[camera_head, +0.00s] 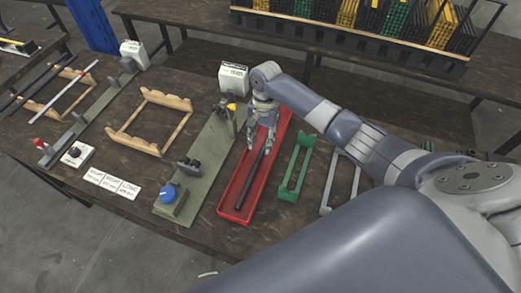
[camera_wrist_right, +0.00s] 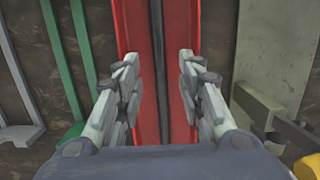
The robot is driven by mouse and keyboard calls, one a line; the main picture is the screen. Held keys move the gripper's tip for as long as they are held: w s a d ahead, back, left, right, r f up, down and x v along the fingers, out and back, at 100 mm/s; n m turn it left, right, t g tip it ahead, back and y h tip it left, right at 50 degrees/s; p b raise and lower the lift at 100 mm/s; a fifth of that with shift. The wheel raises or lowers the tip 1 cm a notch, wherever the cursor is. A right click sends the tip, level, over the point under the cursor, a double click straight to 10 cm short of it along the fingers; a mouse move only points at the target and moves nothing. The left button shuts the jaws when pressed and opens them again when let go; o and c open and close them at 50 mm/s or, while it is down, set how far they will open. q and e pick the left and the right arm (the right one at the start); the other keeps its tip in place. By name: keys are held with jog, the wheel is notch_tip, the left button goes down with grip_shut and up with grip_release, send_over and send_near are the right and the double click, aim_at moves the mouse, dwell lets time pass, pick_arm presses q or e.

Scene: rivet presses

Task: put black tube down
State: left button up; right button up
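The black tube (camera_head: 250,182) lies lengthwise in the long red tray (camera_head: 222,205), with its far part hidden by my right gripper in the head view. My right gripper (camera_head: 261,145) is above the tray, pointing down. In the right wrist view, the fingers (camera_wrist_right: 158,85) stand wide apart, with the tube (camera_wrist_right: 158,60) passing between them, touching neither. The red tray (camera_wrist_right: 130,30) shows on both sides of the tube. My left gripper is not in view.
A green press fixture (camera_head: 205,160) with a blue knob (camera_head: 168,193) stands left of the tray. A green holder (camera_head: 294,170) and a grey holder (camera_head: 343,180) are to its right. A wooden rack (camera_head: 150,120) is further left. My right arm covers much of the right side.

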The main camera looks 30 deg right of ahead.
aim_at(262, 151)
notch_tip(262, 151, up, 7)
jog(key=shift+w+d+b, duration=0.35)
jog(key=shift+d+b, duration=0.05)
jog(key=shift+f, duration=0.1)
